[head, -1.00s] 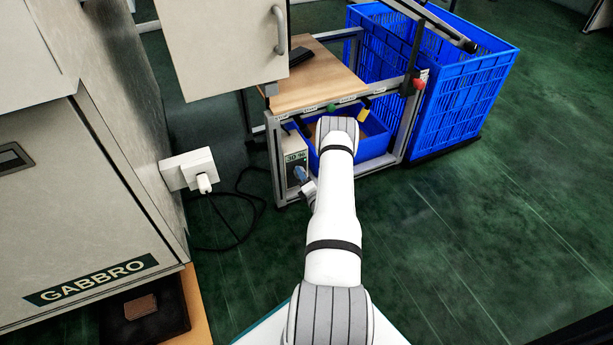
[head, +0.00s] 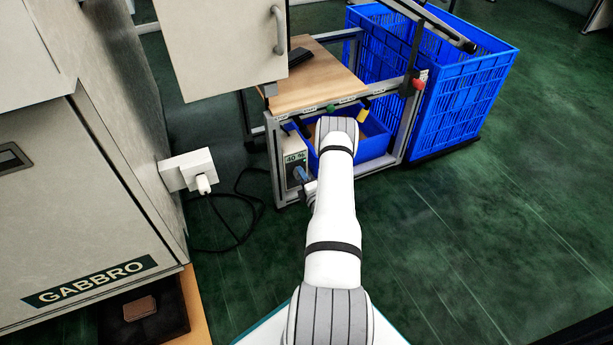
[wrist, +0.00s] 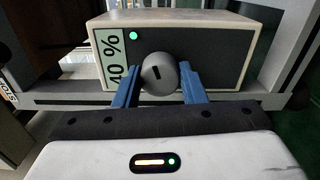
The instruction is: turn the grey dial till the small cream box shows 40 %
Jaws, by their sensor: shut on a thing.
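The small cream box (head: 288,158) is under the wooden bench top in the head view. Its pale green display (head: 295,157) reads 40 %. In the wrist view the cream box (wrist: 175,22) has a dark front, a lit green lamp and the same display (wrist: 112,58), turned sideways and partly cut by a finger. The grey dial (wrist: 158,72) is round with a dark mark. My gripper (wrist: 158,80) has its blue fingers on both sides of the dial and is shut on it. In the head view my gripper (head: 300,174) is small and the dial is hidden.
A blue bin (head: 374,143) sits in the frame right of the box. A large blue crate (head: 465,90) stands behind. A white plug unit (head: 187,168) juts from the GABBRO cabinet (head: 60,220) on the left, its black cable on the floor. Green floor is open at right.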

